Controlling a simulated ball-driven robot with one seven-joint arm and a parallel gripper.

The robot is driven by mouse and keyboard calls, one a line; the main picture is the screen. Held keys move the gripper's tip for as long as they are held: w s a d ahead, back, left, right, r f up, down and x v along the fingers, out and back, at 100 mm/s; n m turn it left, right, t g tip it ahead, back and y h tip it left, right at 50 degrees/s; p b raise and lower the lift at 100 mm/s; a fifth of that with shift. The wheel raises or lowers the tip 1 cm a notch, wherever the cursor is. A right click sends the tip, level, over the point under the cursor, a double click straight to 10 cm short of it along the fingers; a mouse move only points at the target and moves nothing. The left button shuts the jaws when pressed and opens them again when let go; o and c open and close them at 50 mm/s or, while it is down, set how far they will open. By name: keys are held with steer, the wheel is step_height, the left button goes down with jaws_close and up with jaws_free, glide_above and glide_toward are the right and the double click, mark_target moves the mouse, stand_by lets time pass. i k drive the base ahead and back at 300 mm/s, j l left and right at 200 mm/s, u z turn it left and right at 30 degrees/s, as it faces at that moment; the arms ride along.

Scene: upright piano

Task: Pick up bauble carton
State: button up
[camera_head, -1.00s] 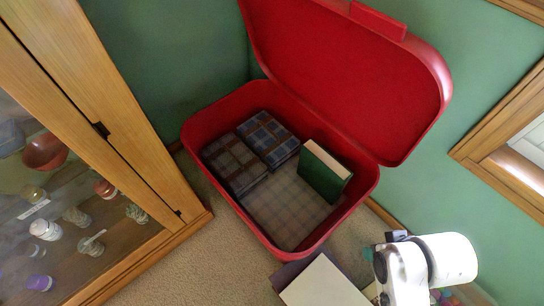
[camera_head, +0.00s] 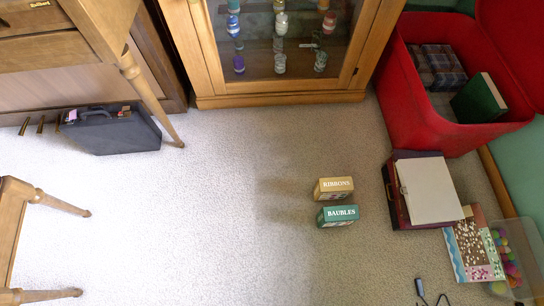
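The bauble carton (camera_head: 338,216) is a small green box with a white "BAUBLES" label. It stands on the pale carpet, right of the middle of the head view. A similar yellow carton labelled "RIBBONS" (camera_head: 333,188) stands just behind it, very close; I cannot tell whether they touch. My gripper is not in view now.
A dark red box with a pale lid (camera_head: 427,190), a patterned box (camera_head: 472,245) and a clear tub (camera_head: 522,255) lie at right. A glass cabinet (camera_head: 280,100) stands behind. A dark briefcase (camera_head: 112,130) and wooden legs are at left. The central carpet is clear.

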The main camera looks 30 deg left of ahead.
mark_target(339, 215)
steer(key=k+j, duration=0.15)
steer(key=k, duration=0.2)
steer(key=k+j, duration=0.2)
steer(key=k, duration=0.15)
steer(key=i+j+z, duration=0.35)
steer(key=i, duration=0.25)
steer(key=i+j+z, duration=0.3)
steer(key=i, duration=0.25)
